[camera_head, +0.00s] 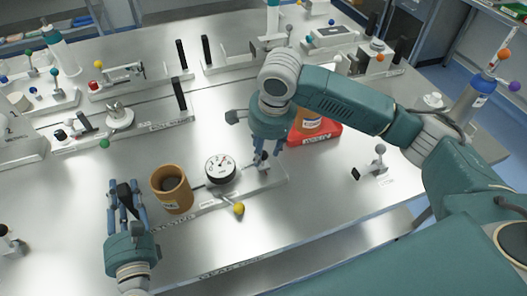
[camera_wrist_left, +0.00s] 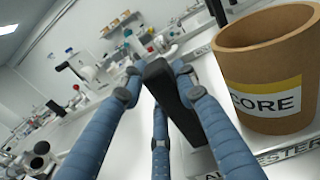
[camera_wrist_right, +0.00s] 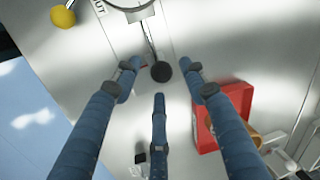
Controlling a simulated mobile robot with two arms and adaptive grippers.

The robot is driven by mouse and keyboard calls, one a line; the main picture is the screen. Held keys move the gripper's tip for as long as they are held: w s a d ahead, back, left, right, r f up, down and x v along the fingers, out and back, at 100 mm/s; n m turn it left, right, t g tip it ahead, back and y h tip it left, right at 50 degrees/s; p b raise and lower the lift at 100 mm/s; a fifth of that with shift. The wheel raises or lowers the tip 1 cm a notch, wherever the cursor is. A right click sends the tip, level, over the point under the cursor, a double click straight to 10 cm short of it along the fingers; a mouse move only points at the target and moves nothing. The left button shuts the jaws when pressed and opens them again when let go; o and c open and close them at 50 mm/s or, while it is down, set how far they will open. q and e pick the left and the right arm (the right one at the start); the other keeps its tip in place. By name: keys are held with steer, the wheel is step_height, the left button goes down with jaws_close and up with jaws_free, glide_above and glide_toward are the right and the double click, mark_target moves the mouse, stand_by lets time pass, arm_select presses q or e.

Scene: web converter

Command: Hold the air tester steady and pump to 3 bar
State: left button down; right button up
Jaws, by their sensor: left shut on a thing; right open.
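The air tester has a pale base plate (camera_head: 215,203) with a brown core cup (camera_head: 172,190), a round white dial gauge (camera_head: 220,168) and a yellow ball (camera_head: 239,208). My left gripper (camera_head: 124,192) is shut on the upright black handle at the tester's left end; the handle (camera_wrist_left: 172,100) stands between its fingers in the left wrist view. My right gripper (camera_head: 262,165) is open at the tester's right end. In the right wrist view its fingers spread around a lever with a black knob (camera_wrist_right: 161,71), without visible contact. The gauge reading is too small to tell.
A red tray (camera_head: 326,135) holding an orange-brown roll (camera_head: 311,122) stands close behind my right gripper. A small grey fixture (camera_head: 374,163) sits to the right. Other fixtures with black posts line the back. The bench's front edge is close below the tester.

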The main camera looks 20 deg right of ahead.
arm_select(q)
steer(key=shift+s+f, duration=0.15)
steer(key=shift+f, duration=0.4)
arm_select(e)
step_height(320, 180, up, 10)
steer(key=s, duration=0.2)
steer(key=shift+d, duration=0.3)
arm_select(q)
steer(key=shift+r+p, duration=0.3)
steer(key=shift+r, duration=0.05)
arm_select(e)
steer(key=shift+r, duration=0.25)
stand_by(0.6)
arm_select(q)
steer(key=c, duration=1.3)
jaws_free()
steer(key=shift+a+r, duration=0.1)
steer(key=shift+o, duration=0.2)
steer(key=shift+w, duration=0.2)
arm_select(e)
steer(key=shift+w+a, duration=0.1)
arm_select(q)
steer(key=shift+r, duration=0.1)
steer(key=s, duration=1.2)
steer(key=shift+d, duration=0.4)
steer(key=shift+s, duration=0.1)
arm_select(e)
steer(key=shift+f, duration=0.1)
